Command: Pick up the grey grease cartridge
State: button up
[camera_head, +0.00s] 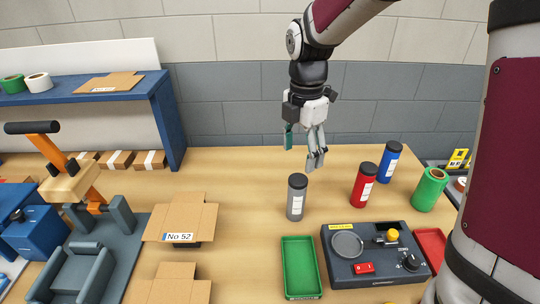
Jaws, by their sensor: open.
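The grey grease cartridge (296,199) stands upright on the wooden table, with a dark cap and a white label. My gripper (302,152) hangs above and behind it, fingers pointing down. It is open, with a clear gap between the fingers, and nothing is held. The fingers look apart from the cartridge.
A red cartridge (364,186) and a blue cartridge (388,162) stand to the right, near a green roll (430,190). A green tray (301,268) and a dark control box (376,279) lie in front. Cardboard boxes (181,218) lie left. A blue shelf (165,120) stands back left.

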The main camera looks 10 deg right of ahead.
aim_at(296, 179)
jog(key=shift+w+f+n, duration=0.35)
jog(key=shift+w+n, duration=0.05)
jog(key=shift+w+f, duration=0.15)
jog(key=shift+f, duration=0.2)
notch_tip(296, 179, down, 7)
jog(key=shift+d+f+p, duration=0.2)
jog(key=shift+f+p, duration=0.25)
jog(key=shift+f, duration=2.65)
jog(key=c, duration=1.2)
